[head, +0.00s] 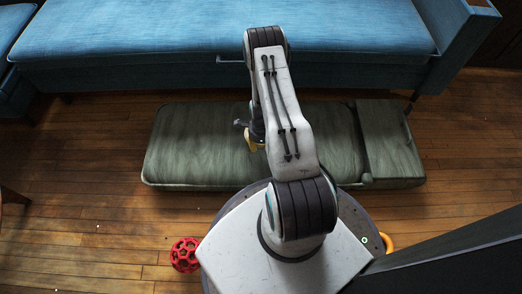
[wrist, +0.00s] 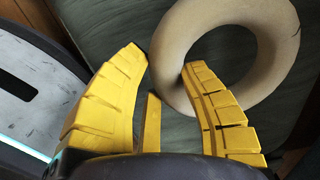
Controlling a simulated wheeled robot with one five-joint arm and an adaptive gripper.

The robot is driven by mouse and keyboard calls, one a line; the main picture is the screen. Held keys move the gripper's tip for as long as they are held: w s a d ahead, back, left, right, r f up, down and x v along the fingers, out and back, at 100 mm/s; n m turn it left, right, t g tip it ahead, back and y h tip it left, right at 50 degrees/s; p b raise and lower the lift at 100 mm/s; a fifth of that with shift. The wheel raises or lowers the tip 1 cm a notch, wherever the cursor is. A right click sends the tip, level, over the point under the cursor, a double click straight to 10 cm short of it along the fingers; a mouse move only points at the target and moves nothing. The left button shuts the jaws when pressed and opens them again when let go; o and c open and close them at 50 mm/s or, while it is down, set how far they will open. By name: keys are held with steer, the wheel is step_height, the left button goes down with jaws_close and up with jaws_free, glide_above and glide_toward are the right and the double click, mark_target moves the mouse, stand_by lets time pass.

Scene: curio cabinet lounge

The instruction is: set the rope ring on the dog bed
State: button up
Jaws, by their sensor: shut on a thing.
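The rope ring, a thick smooth beige ring (wrist: 280,48), shows in the wrist view with its near-left side between my yellow fingertips. My gripper (wrist: 165,62) is shut on that side of the ring, and one finger reaches into its hole. The dog bed, a long green cushion (head: 200,145), lies on the floor in front of the blue sofa in the head view. My gripper (head: 253,141) is over the middle of the bed there. Green fabric (wrist: 110,25) fills the background behind the ring. In the head view my arm hides the ring. I cannot tell whether the ring touches the bed.
A blue sofa (head: 150,35) stands behind the bed. A raised green pillow part (head: 392,140) is at the bed's right end. A red lattice ball (head: 184,255) and an orange curved thing (head: 388,242) are on the floor beside my base. Wooden floor at left is mostly clear.

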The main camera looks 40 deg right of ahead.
mark_target(261, 153)
steer(key=shift+f+b, duration=1.25)
steer(key=shift+b, duration=0.65)
steer(key=shift+f+b, duration=0.3)
steer(key=shift+f, duration=0.4)
steer(key=shift+f, duration=0.15)
steer(key=o, duration=1.2)
